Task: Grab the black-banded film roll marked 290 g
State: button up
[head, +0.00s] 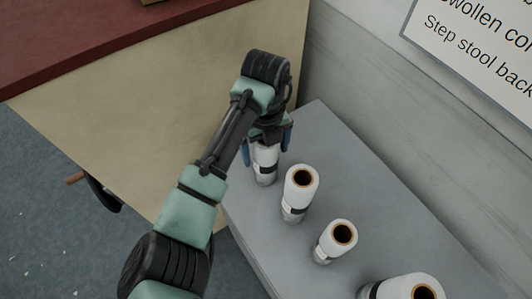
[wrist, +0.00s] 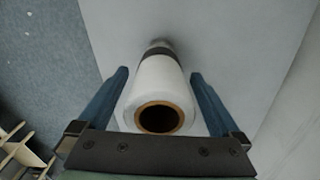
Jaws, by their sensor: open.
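A white film roll (head: 265,163) stands upright at the far end of the grey bench top, below my gripper (head: 267,146). My gripper is open, with one blue finger on each side of this roll. In the wrist view the roll (wrist: 158,85) shows its brown core end towards me and a dark band near its far end. It lies between the open fingers of my gripper (wrist: 160,95), with a gap visible on both sides. Any weight marking on it is too small to read.
Other white rolls stand on the grey bench (head: 250,235): one close by (head: 299,190) with a dark band, a shorter one (head: 336,242), and a wide one (head: 405,288) at the front. A wall with a sign (head: 480,45) rises behind. A beige, red-topped counter (head: 130,90) stands left.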

jog(key=shift+f, duration=0.3)
jog(key=shift+r, duration=0.1)
grip_shut()
